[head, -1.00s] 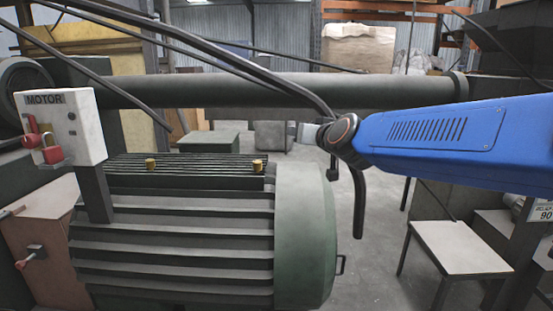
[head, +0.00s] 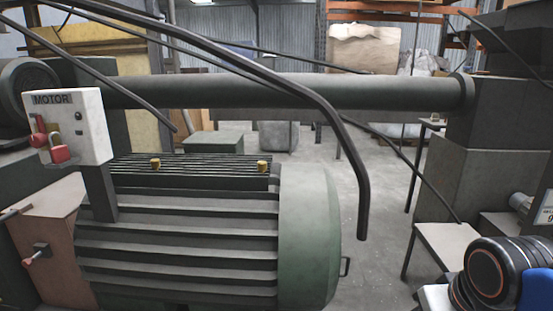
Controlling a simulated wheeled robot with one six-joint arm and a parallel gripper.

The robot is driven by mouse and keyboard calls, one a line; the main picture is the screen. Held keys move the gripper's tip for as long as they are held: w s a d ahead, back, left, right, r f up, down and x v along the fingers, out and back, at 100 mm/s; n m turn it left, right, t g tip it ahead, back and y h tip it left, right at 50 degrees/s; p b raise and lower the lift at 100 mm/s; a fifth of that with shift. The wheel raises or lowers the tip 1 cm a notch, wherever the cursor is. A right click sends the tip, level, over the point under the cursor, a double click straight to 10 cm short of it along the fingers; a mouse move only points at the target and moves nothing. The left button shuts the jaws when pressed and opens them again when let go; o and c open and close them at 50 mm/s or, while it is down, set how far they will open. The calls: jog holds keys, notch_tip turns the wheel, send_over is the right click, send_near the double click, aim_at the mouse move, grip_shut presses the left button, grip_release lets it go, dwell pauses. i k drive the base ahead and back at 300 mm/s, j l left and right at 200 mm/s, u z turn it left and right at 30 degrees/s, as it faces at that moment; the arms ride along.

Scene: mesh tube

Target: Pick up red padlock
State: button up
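The red padlock (head: 60,154) hangs at the lower left front of the white box marked MOTOR (head: 88,140). A yellowish part shows just above its red body. A red switch handle (head: 38,130) is close beside it on the box, and the two partly overlap in the view. My gripper is not in view. Only part of my arm, a black ringed joint with blue parts, shows at the lower right corner, far from the padlock.
A large ribbed green motor (head: 180,240) fills the lower left below the box. A thick dark pipe (head: 280,92) runs across behind it. Black cables (head: 300,90) hang in front of the pipe. A small table (head: 447,245) stands at right. Open floor (head: 375,200) lies between.

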aim_at(60, 154)
jog(key=u, duration=1.6)
jog(key=z, duration=0.3)
jog(key=i+j+z, duration=0.1)
jog(key=j+z, duration=0.2)
jog(key=z, duration=0.15)
jog(key=j+z, duration=0.35)
jog(key=z, duration=0.15)
jog(key=j+z, duration=0.45)
jog(key=l, duration=0.1)
